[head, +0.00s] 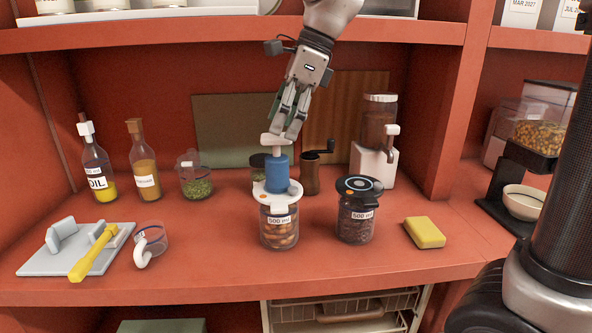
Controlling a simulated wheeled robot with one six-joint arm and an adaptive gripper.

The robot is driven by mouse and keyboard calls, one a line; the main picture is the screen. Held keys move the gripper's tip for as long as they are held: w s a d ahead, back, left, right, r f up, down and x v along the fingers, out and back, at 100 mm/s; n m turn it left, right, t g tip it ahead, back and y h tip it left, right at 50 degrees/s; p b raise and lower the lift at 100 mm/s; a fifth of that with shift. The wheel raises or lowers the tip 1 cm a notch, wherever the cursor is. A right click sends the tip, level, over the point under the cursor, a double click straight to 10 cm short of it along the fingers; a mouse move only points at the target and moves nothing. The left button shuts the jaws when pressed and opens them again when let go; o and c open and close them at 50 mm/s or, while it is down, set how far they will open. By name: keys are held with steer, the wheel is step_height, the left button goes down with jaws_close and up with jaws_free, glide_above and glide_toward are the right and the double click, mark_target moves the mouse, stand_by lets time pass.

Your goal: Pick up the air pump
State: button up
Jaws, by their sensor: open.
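The air pump has a blue cylindrical body (277,174) and a pale T-shaped handle on top. It stands upright on the white lid of a clear canister (279,224) labelled 500 ml and filled with brown nuts. My gripper (286,130) comes down from above, fingers pointing down. It is open, with its fingertips right at the pump's handle in the picture. I cannot tell whether they touch the handle. Nothing is seen held between the fingers.
A dark-lidded canister (355,215) stands close on the right, with a yellow sponge (424,232) beyond. A hand grinder (312,172) and a green-filled jar (195,178) stand behind. A measuring cup (151,240) is left. The upper shelf (180,39) crosses above; the front counter strip is clear.

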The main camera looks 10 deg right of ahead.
mark_target(270, 157)
steer(key=x, duration=0.7)
steer(key=shift+s+a+f, duration=0.2)
steer(key=shift+a+f, duration=0.05)
steer(key=shift+f, duration=0.05)
steer(key=c, duration=1.3)
steer(key=shift+r, duration=0.1)
